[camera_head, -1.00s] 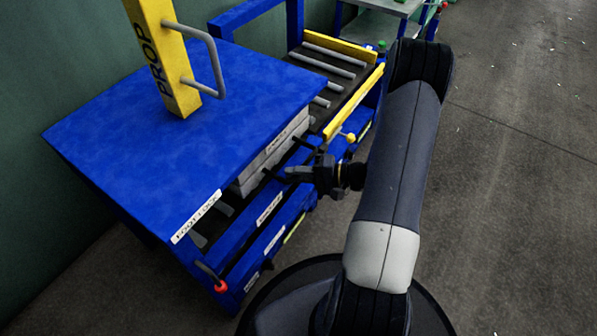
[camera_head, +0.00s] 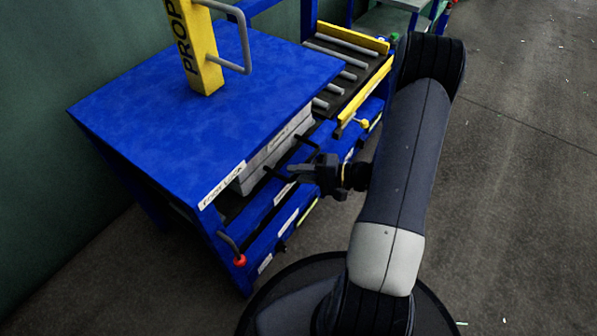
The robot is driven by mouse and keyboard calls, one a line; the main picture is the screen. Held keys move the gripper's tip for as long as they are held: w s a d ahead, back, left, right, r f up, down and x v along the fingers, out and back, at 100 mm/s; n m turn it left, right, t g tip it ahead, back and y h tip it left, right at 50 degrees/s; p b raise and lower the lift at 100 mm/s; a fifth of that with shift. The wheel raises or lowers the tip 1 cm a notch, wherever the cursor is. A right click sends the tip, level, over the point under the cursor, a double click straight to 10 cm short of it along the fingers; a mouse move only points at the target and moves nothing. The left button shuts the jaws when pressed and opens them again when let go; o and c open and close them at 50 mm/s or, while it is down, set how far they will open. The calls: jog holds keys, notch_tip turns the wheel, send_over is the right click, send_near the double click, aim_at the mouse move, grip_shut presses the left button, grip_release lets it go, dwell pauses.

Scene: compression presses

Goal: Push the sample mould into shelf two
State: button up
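The sample mould (camera_head: 262,166) is a pale grey block with a label and dark handle rods on its facing side. It sits under the blue top plate (camera_head: 190,125) of the press frame, its near end close to the "FOOT LOCK" label. Its far side is hidden by the plate. My gripper (camera_head: 292,170) is beside the mould's facing side, near a handle rod. I cannot tell whether it touches the rod or whether its fingers are open.
A roller conveyor (camera_head: 345,75) with yellow side rails lies beyond the mould. A yellow "PROP" post (camera_head: 198,50) with a grey handle stands on the plate. A red-knobbed lever (camera_head: 239,260) sticks out at the near corner. Bare floor (camera_head: 510,200) lies to the right.

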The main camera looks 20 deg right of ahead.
jog(key=p+v, duration=0.3)
jog(key=v, duration=0.7)
jog(key=shift+s+d, duration=0.25)
jog(key=shift+d, duration=0.05)
jog(key=shift+r+p, duration=0.2)
jog(key=shift+p, duration=0.1)
